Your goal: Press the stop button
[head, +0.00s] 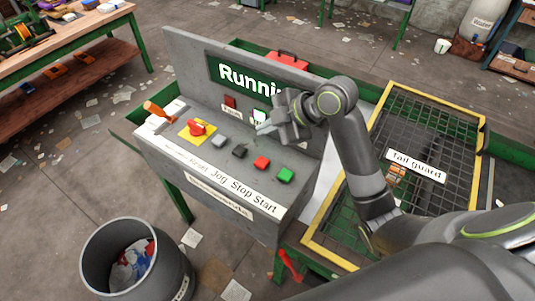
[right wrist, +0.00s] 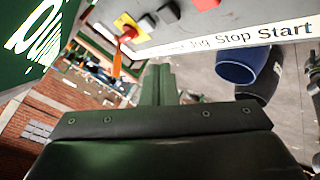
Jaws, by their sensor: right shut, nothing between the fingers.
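The red stop button (head: 262,162) sits on the sloped console (head: 180,148) between a black button (head: 240,151) and a green button (head: 285,174), above the label "Stop". It also shows at the top edge of the right wrist view (right wrist: 205,4). My right gripper (head: 263,128) is shut and empty. It hovers above the button row, pointing left, behind the stop button and apart from it. In the right wrist view its closed fingers (right wrist: 159,84) touch no button. A green sign (head: 240,78) reading "Runni" is partly hidden by my right gripper. My left gripper is out of view.
A red knob on a yellow plate (head: 198,128) and a grey button (head: 219,141) are left of the black button. A yellow-framed tail guard (head: 408,104) is right; a waste bin (head: 178,262) stands in front.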

